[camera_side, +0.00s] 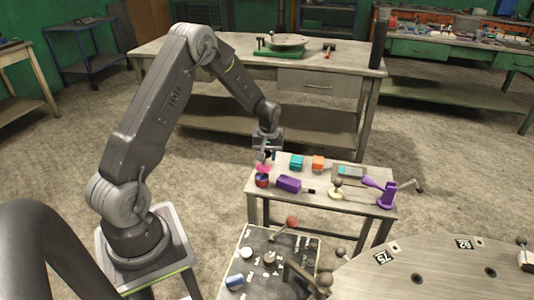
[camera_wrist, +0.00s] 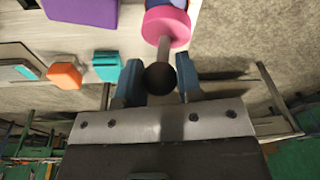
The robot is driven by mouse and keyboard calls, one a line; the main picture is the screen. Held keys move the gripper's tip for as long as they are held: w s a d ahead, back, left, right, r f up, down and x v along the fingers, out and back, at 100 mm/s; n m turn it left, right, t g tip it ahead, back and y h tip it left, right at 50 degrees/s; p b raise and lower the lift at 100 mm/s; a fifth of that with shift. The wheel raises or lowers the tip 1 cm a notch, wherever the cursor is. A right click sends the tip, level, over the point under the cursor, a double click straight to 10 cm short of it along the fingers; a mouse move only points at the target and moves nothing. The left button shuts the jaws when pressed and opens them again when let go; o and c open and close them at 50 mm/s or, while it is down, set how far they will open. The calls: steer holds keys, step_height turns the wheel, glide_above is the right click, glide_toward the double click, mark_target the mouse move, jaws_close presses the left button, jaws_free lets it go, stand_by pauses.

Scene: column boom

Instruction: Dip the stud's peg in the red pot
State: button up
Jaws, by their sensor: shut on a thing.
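My gripper (camera_side: 266,154) points down over the left end of the small table. In the wrist view its blue fingers (camera_wrist: 157,84) are shut on the stud (camera_wrist: 167,27), around its dark ball end. The stud has a grey shaft and a pink disc; the disc also shows in the side view (camera_side: 264,168). The red pot (camera_side: 262,182), red with a dark blue part, stands on the table directly below the disc. The peg is hidden, so I cannot tell whether it is inside the pot.
The small table (camera_side: 330,201) also holds a purple block (camera_side: 289,184), a teal block (camera_side: 296,162), an orange block (camera_side: 318,163), a grey tray (camera_side: 349,173), a ball-topped piece (camera_side: 338,188) and a purple stand (camera_side: 386,195). A dark panel with levers (camera_side: 262,262) stands in front.

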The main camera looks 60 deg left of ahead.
steer(key=shift+f, duration=0.55)
stand_by(1.1)
steer(key=shift+r, duration=0.1)
steer(key=shift+r, duration=3.45)
steer(key=shift+d, duration=0.1)
